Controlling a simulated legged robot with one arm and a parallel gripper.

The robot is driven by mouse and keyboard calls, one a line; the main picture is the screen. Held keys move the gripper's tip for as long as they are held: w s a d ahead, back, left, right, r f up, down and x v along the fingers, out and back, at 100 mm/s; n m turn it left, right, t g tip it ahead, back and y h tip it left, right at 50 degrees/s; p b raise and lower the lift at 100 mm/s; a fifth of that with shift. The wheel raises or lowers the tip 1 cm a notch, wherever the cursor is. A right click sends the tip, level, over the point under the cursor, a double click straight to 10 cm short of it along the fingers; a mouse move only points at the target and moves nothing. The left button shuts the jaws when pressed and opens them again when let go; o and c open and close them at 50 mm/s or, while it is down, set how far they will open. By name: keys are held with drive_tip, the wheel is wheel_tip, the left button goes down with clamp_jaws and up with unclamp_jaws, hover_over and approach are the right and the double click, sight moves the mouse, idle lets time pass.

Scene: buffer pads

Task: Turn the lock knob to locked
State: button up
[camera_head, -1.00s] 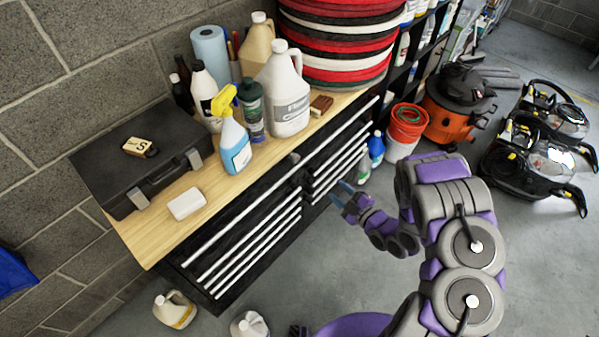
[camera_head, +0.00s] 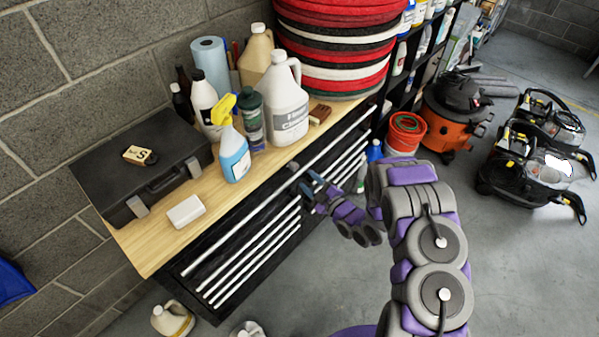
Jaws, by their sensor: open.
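The lock knob (camera_head: 293,166) is a small grey round piece on the upper front of the black tool chest (camera_head: 188,262), just under the wooden top's edge. Its turned position is too small to tell. My gripper (camera_head: 307,181) is open and empty, just in front of the chest, a little below and to the right of the knob. Its blue-grey fingertips point toward the knob and appear apart from it. My purple and grey arm covers part of the floor at the right.
The wooden top (camera_head: 235,190) holds a black case (camera_head: 150,160), a white block (camera_head: 185,211), a spray bottle (camera_head: 233,150) and several jugs. Stacked round pads (camera_head: 335,50) stand behind. An orange vacuum (camera_head: 452,120) and jugs (camera_head: 172,319) stand on the floor.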

sight(296, 169)
drive_tip(key=x, duration=0.6)
drive_tip(key=shift+s, duration=0.1)
drive_tip(key=c, duration=0.7)
